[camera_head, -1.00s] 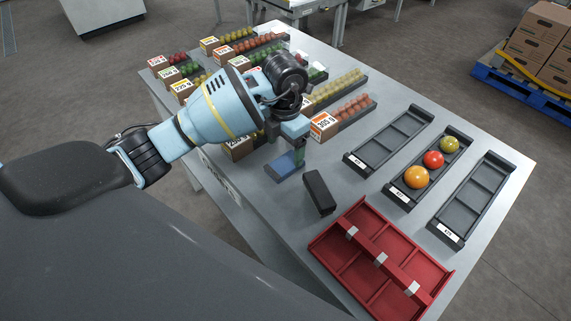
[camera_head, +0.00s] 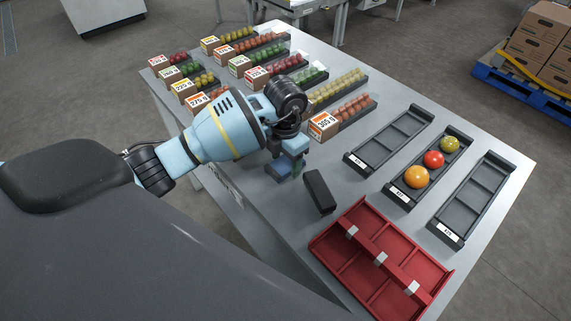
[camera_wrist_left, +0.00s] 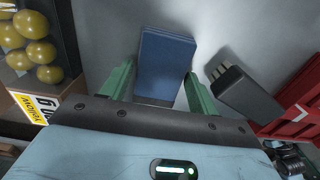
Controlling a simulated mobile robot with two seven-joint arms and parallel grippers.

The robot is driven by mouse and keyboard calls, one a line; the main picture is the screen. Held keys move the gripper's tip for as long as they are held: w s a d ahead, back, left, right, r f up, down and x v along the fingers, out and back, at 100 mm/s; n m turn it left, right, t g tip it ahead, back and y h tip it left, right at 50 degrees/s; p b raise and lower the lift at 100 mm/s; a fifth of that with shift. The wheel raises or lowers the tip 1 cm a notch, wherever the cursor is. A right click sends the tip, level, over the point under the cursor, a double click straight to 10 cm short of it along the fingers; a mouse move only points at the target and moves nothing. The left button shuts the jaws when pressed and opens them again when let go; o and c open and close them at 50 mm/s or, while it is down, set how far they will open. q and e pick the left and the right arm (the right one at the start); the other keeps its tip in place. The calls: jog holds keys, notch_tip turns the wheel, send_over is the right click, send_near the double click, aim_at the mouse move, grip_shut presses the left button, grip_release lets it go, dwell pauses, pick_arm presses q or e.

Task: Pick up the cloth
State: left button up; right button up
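The blue folded cloth (camera_head: 277,171) lies on the grey table, left of a black block. My left gripper (camera_head: 289,169) is low over it and hides part of it in the head view. In the left wrist view the cloth (camera_wrist_left: 166,62) lies between the two green fingers (camera_wrist_left: 160,74), one on each side. The fingers are apart, so the gripper is open. Whether they touch the cloth I cannot tell. My right gripper is not in view.
The black block (camera_head: 319,191) with pale bristle-like marks lies close right of the gripper. A red divided crate (camera_head: 330,243) is at the front. Dark trays (camera_head: 368,163) stand right. Boxes and rows of tomatoes (camera_head: 325,122) lie behind the gripper.

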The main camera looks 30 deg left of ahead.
aim_at(285, 162)
pick_arm(q)
jog(key=c, duration=0.6)
notch_tip(285, 162, up, 9)
jog(key=shift+f, duration=0.2)
jog(key=shift+r, duration=0.7)
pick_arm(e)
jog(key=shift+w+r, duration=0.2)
